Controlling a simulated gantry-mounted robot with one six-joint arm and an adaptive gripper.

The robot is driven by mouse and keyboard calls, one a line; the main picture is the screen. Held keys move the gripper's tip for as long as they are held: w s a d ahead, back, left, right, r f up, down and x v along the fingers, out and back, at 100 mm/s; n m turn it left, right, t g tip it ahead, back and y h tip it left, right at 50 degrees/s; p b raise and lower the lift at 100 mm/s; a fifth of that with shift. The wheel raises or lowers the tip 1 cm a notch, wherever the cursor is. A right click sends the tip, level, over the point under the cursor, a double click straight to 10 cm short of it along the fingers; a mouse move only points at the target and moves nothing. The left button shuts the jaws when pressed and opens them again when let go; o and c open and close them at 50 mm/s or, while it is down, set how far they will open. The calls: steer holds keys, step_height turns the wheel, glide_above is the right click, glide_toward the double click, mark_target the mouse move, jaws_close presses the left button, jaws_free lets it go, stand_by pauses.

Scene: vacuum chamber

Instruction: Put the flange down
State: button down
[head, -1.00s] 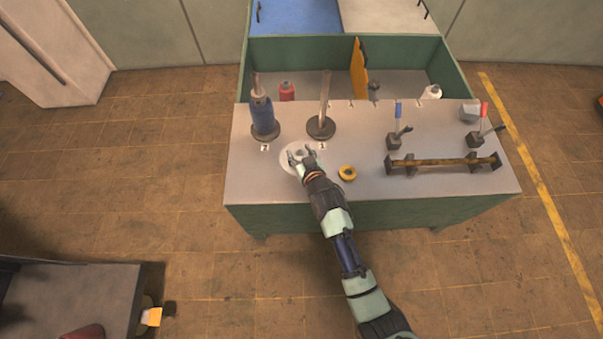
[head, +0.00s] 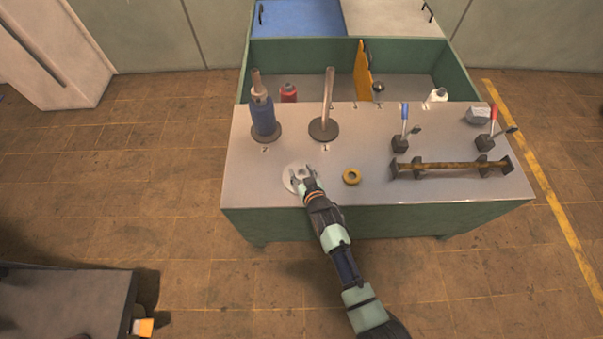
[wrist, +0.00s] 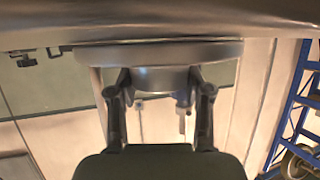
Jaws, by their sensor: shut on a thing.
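The flange (head: 291,182) is a light grey disc with a raised hub, over the front left part of the bench top (head: 255,193). In the wrist view the flange (wrist: 160,54) spans the upper middle, seen almost edge-on. My gripper (head: 303,172) is shut on its hub; in the wrist view the two fingers of my gripper (wrist: 160,82) stand on either side of it. The flange lies close to the bench top, but I cannot tell whether it touches.
A yellow ring (head: 351,176) lies to the right. The bench's front left corner is clear.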

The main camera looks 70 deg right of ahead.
steer(key=shift+f, duration=0.15)
steer(key=shift+c, duration=2.4)
jaws_free()
steer(key=shift+s+a+r+p, duration=0.15)
steer(key=shift+a+r+p, duration=0.05)
steer(key=shift+r+p, duration=0.15)
steer(key=p+v, duration=0.4)
steer(key=v, duration=0.7)
steer(key=shift+s+a, duration=0.2)
steer(key=shift+w+r, duration=0.1)
